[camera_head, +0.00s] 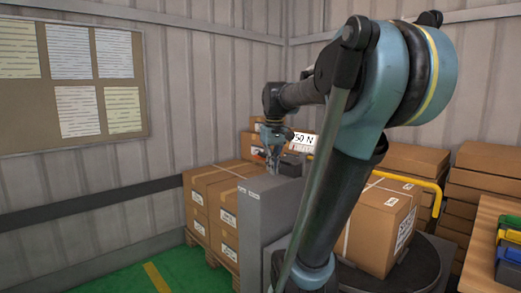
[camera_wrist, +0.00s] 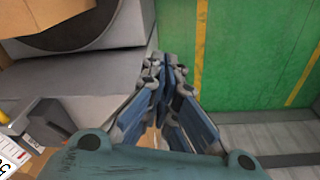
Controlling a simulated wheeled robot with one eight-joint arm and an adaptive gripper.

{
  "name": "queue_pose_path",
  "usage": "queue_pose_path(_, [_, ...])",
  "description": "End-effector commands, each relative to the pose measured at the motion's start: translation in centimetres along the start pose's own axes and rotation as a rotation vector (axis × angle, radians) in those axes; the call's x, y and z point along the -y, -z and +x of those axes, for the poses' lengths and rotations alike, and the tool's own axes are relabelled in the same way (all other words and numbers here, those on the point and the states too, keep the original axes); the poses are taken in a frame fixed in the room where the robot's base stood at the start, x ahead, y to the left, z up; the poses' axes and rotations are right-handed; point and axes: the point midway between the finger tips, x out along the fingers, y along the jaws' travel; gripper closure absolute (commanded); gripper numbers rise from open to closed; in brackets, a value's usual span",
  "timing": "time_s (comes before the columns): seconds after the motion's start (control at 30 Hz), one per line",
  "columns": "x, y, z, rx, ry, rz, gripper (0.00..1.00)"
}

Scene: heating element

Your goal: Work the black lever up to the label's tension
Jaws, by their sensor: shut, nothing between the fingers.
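A white label reading "50 N" (camera_head: 304,139) stands above the grey machine (camera_head: 255,215) in the head view. Part of the label (camera_wrist: 8,165) also shows at the lower left corner of the wrist view. My gripper (camera_head: 270,168) is over the top of the machine, left of a small dark block (camera_head: 291,166). In the wrist view my gripper (camera_wrist: 164,62) is shut, its fingertips together and empty. A grey and black block (camera_wrist: 48,135) lies to its left, apart from the fingers. I cannot clearly make out the black lever in either view.
A strapped carton (camera_head: 375,230) stands on a dark round turntable (camera_head: 415,272) right of the machine. A yellow rail (camera_head: 432,184) runs behind it. Stacked cartons (camera_head: 205,200) stand on a pallet at left. Green floor (camera_wrist: 240,60) with yellow lines is clear.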

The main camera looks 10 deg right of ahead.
Motion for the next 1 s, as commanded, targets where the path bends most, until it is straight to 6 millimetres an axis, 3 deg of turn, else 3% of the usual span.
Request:
queue_pose_path(0.2, [-1.6,6.0,-4.0,0.021,0.007,-0.064,1.00])
queue_pose_path(0.5, [-3.6,13.8,-8.1,0.050,0.018,-0.154,1.00])
queue_pose_path(0.8, [-5.6,21.3,-10.9,0.078,0.033,-0.243,1.00])
queue_pose_path(1.0, [-6.6,25.3,-11.8,0.094,0.042,-0.294,1.00])
